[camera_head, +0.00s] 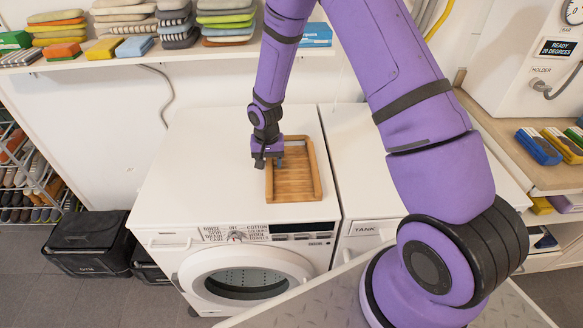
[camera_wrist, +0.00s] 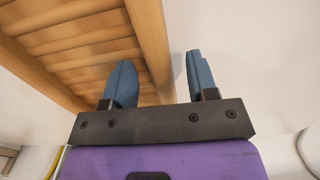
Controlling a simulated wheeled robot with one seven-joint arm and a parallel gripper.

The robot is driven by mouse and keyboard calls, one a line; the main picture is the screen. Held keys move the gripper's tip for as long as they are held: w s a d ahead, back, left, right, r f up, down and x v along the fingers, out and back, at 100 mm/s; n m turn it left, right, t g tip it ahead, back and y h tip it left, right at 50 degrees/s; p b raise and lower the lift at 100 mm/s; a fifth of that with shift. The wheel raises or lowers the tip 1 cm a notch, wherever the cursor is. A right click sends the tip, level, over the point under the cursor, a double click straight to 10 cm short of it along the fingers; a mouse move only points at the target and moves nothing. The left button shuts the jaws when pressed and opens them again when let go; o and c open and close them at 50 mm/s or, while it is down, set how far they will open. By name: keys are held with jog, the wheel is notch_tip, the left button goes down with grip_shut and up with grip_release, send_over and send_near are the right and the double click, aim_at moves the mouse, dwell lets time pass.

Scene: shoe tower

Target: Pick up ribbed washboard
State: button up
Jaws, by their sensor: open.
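The ribbed washboard (camera_head: 293,184) is a wooden board with a raised rim and lies on top of the white washing machine. My gripper (camera_head: 268,164) is at its left edge, near the back left corner. In the wrist view, the washboard (camera_wrist: 82,40) fills the upper left, with its slats and side rail showing. My gripper (camera_wrist: 160,82) is open there. One blue finger is over the ribbed side of the rail and the other is on the outer side, so the rail runs between them. I cannot tell whether either finger touches it.
The washing machine top (camera_head: 200,165) is clear left of the board. A second white machine (camera_head: 357,190) stands right beside it. A shelf with stacked cloths (camera_head: 185,25) hangs behind. A wooden counter (camera_head: 515,150) with sponges is at the right. A black bin (camera_head: 88,240) stands on the floor.

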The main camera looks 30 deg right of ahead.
grip_shut()
jog(key=shift+r, duration=0.1)
